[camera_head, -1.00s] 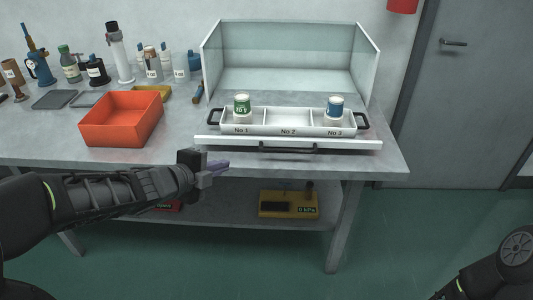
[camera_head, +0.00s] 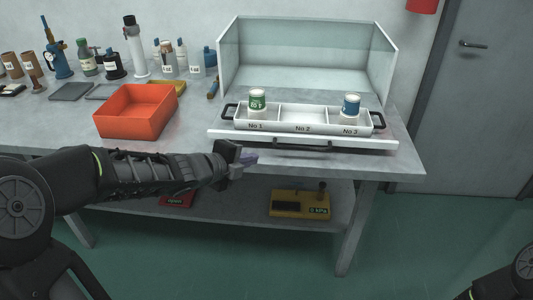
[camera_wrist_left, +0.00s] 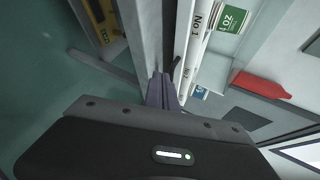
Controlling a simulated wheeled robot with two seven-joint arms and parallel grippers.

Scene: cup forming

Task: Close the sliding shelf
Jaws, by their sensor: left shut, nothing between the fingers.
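The sliding shelf (camera_head: 222,134) is a white board sticking out at the table's front edge, below a glass-walled box. A black bar handle (camera_head: 302,147) runs along its front. A white tray (camera_head: 284,131) marked No 1, No 2 and No 3 sits on the shelf. A green-labelled cup (camera_head: 257,101) stands in No 1 and a blue-labelled cup (camera_head: 350,106) in No 3. My left gripper (camera_head: 248,158) is shut and empty, just in front of and below the shelf front, left of the handle. Its purple fingers (camera_wrist_left: 162,90) point along the shelf edge in the wrist view. My right gripper is out of view.
An orange bin (camera_head: 135,112) stands on the table left of the shelf, with several bottles behind it. A yellow gauge box (camera_head: 300,204) sits on the lower table shelf. The floor in front is clear.

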